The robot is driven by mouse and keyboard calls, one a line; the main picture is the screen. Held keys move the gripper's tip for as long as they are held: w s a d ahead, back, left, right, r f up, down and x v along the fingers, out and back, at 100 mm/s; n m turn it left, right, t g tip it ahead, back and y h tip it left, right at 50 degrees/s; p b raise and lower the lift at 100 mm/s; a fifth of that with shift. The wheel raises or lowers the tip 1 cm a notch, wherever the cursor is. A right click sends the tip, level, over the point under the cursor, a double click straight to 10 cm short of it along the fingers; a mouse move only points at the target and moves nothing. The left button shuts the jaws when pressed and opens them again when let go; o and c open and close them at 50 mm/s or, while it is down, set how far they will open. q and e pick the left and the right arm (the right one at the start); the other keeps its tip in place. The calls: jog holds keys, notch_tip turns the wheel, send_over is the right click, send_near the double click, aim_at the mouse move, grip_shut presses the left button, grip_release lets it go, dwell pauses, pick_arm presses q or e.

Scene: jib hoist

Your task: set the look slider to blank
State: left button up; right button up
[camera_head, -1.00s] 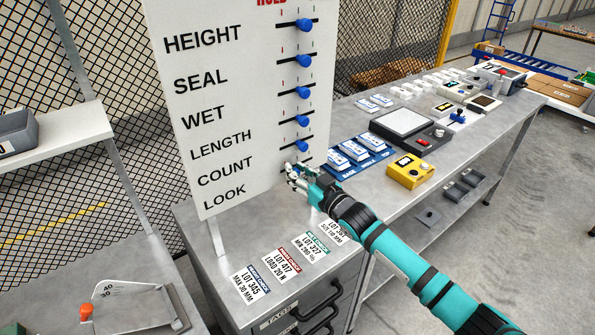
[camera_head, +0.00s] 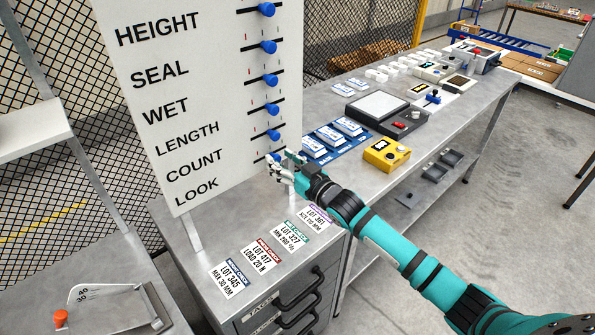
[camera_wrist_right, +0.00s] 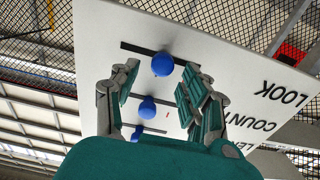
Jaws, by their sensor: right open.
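The white board (camera_head: 200,100) carries a column of blue slider knobs beside row labels, with LOOK lowest. The look slider's blue knob (camera_head: 275,157) is partly hidden by my right gripper (camera_head: 286,164) in the head view. In the right wrist view the look knob (camera_wrist_right: 162,64) sits on its dark slot, with the count knob (camera_wrist_right: 147,108) below it. My right gripper (camera_wrist_right: 160,90) is open there, one finger to each side of the look knob, with gaps visible. Whether it touches the knob is unclear. No "blank" marking is readable. My left gripper is not in view.
Lot cards (camera_head: 262,255) lie on the cabinet top in front of the board. A blue tray (camera_head: 310,160), a yellow device (camera_head: 387,154) and a grey scale-like device (camera_head: 378,105) stand on the bench to the right. A wire fence is behind the board.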

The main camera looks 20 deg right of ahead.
jog(key=v, duration=1)
jog(key=shift+s, duration=0.2)
jog(key=shift+d, duration=0.15)
jog(key=s+a+f+m+g+h, duration=0.1)
jog(key=s+a+f+g+h, duration=0.15)
jog(key=s+f, duration=0.35)
jog(key=s+a+f+g+h, duration=0.1)
jog(key=s+a+f+g, duration=0.15)
jog(key=s+f, duration=0.25)
jog(key=s+d+f+m+g+h, duration=0.15)
jog(key=s+g, duration=0.25)
jog(key=s, duration=0.7)
jog(key=s+f+n+g+h, duration=0.1)
jog(key=s+f+g, duration=0.3)
jog(key=s, duration=0.6)
notch_tip(320, 180, down, 28)
jog(key=s+g+b, duration=0.1)
jog(key=g+b, duration=0.1)
jog(key=s+d+f+g+b, duration=0.1)
jog(key=s+d+f, duration=0.2)
jog(key=s+f, duration=1.3)
jog(key=shift+s+f, duration=0.3)
jog(key=shift+f, duration=0.05)
